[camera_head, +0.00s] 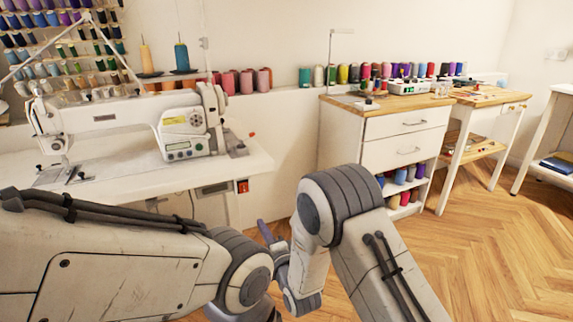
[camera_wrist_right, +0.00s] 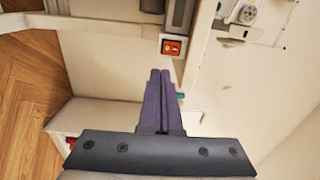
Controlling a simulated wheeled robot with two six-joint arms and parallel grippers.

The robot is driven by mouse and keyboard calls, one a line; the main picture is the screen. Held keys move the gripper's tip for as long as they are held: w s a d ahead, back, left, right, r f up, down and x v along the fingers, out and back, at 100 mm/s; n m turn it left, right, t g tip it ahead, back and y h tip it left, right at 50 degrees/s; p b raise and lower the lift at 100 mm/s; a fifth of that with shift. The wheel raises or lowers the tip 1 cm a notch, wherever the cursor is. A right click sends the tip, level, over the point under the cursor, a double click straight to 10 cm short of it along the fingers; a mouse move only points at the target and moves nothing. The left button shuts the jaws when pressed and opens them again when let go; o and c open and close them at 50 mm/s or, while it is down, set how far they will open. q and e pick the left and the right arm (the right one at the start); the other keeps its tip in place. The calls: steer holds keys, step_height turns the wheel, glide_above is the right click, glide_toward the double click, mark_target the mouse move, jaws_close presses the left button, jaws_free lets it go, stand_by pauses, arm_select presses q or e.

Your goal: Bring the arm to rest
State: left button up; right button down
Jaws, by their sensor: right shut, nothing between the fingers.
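My right arm is bent at the elbow in the lower middle of the head view. Its gripper (camera_head: 264,228) points toward the front of the sewing table, with its purple fingers partly showing. In the right wrist view the two purple fingers (camera_wrist_right: 159,74) lie side by side, shut, with nothing held between them. My left arm crosses the lower left of the head view, and its gripper is not in view.
A white sewing table (camera_head: 255,161) with a sewing machine (camera_head: 115,116) stands ahead on the left. Its red switch (camera_wrist_right: 172,47) shows near my right fingertips in the wrist view. A white cabinet (camera_head: 345,133) stands ahead right. Wooden floor (camera_head: 500,250) is clear at right.

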steer(key=s+d+r+n+g+h, duration=0.2)
steer(key=s+d+n+g, duration=0.35)
steer(key=s, duration=0.65)
steer(key=s+d+r+n+g+h, duration=0.25)
steer(key=s+d+n+g, duration=0.35)
steer(key=s, duration=0.6)
steer(key=s+d+r+n+g+h, duration=0.1)
steer(key=s+d+n+g+h, duration=0.25)
steer(key=s+n, duration=0.7)
step_height(320, 180, up, 32)
steer(key=s+m+g+p, duration=0.1)
steer(key=s+m+p, duration=0.1)
steer(key=p, duration=3)
steer(key=shift+s+a+m, duration=0.15)
steer(key=shift+a+m, duration=0.15)
